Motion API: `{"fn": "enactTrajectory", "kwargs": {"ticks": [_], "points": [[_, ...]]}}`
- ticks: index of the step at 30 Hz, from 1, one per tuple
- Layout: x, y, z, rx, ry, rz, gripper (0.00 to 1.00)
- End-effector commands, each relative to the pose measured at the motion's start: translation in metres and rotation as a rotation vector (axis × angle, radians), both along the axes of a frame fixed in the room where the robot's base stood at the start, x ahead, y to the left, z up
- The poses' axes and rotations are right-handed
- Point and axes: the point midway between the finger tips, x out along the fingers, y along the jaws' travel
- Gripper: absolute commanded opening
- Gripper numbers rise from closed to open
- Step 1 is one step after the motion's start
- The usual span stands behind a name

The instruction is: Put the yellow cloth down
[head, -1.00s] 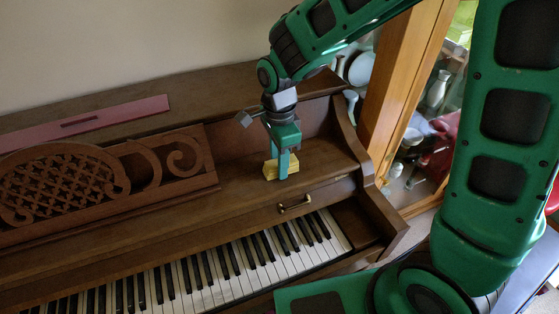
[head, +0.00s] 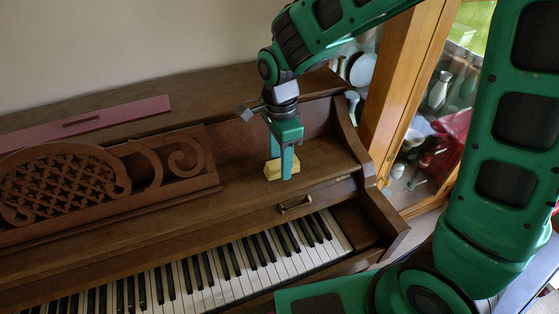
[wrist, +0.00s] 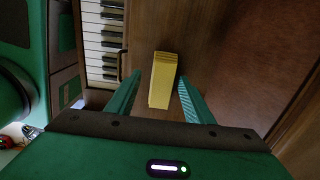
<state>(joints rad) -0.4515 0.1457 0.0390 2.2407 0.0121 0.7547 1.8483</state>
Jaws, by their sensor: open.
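The yellow cloth (head: 273,169) is a small folded block on the brown wooden shelf of the piano, above the right end of the keys. In the wrist view the yellow cloth (wrist: 162,80) lies between my two green fingers, with a gap on each side. My gripper (head: 282,176) is open and points down around the cloth. The wrist view also shows my gripper (wrist: 156,95) with its fingers apart. In the head view the fingers hide part of the cloth.
The piano keys (head: 230,268) and a brass handle (head: 295,204) lie in front of the shelf. The carved music stand (head: 70,185) is to the left. A pink-red flat strip (head: 85,122) lies on the piano top. A glass cabinet (head: 425,120) stands to the right.

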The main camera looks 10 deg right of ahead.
Motion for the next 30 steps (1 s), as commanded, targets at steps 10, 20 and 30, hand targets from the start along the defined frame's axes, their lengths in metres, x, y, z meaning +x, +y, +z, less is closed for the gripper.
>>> {"fn": "enactTrajectory", "kwargs": {"ticks": [10, 20, 30], "points": [[0.003, 0.0, 0.074, 0.004, -0.013, -0.003, 0.47], [0.003, -0.001, 0.104, 0.002, -0.01, -0.004, 0.47], [0.003, -0.017, 0.106, -0.001, -0.014, 0.014, 0.47]]}}
